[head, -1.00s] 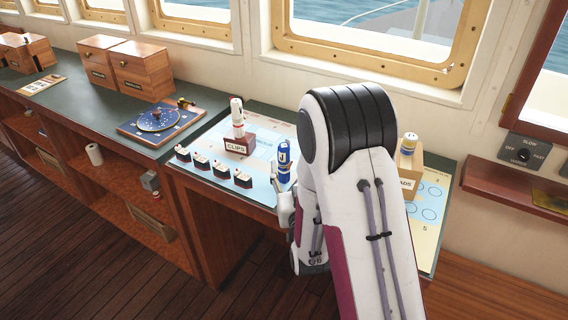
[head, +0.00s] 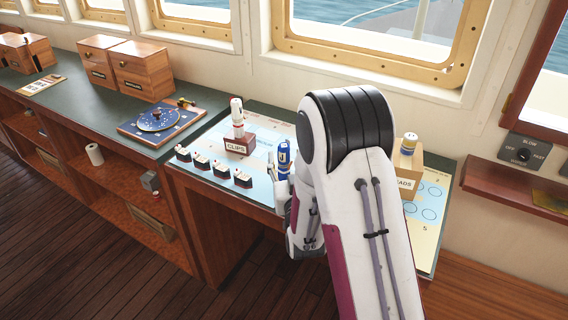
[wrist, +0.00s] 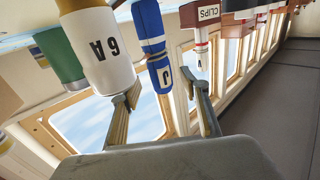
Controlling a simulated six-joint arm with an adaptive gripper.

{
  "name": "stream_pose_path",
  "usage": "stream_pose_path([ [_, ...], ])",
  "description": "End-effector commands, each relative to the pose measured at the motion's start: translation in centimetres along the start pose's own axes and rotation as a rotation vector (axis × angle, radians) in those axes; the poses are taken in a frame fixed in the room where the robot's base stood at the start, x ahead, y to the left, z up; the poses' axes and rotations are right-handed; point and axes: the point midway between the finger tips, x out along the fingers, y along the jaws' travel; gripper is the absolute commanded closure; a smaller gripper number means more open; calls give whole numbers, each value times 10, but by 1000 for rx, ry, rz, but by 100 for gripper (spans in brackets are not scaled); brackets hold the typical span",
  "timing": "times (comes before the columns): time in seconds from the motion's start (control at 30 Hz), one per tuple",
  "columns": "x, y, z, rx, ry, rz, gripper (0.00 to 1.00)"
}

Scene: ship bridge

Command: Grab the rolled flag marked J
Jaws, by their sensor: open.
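The rolled flag marked J (head: 283,158) is blue with a white band and stands upright on the chart-topped desk, just beyond my gripper (head: 284,194) in the head view. In the upside-down wrist view the same J flag (wrist: 153,42) hangs from the top, with its J label towards the gap between my fingers. My gripper (wrist: 164,92) is open and empty there, one finger each side of the flag's line. Its fingertips look short of the flag. My arm hides part of the desk in the head view.
Several small labelled blocks (head: 200,163) line the desk's front left.

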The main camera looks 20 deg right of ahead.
Motion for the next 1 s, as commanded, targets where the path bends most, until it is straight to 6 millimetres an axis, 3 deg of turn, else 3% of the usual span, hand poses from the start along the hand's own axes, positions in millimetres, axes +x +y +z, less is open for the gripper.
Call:
stream_pose_path([
  [0.33, 29, -1, 0, 0, 1, 1, 55],
  [0.93, 32, -1, 0, 0, 0, 0, 55],
  [1.0, 32, -1, 0, 0, 0, 0, 70],
])
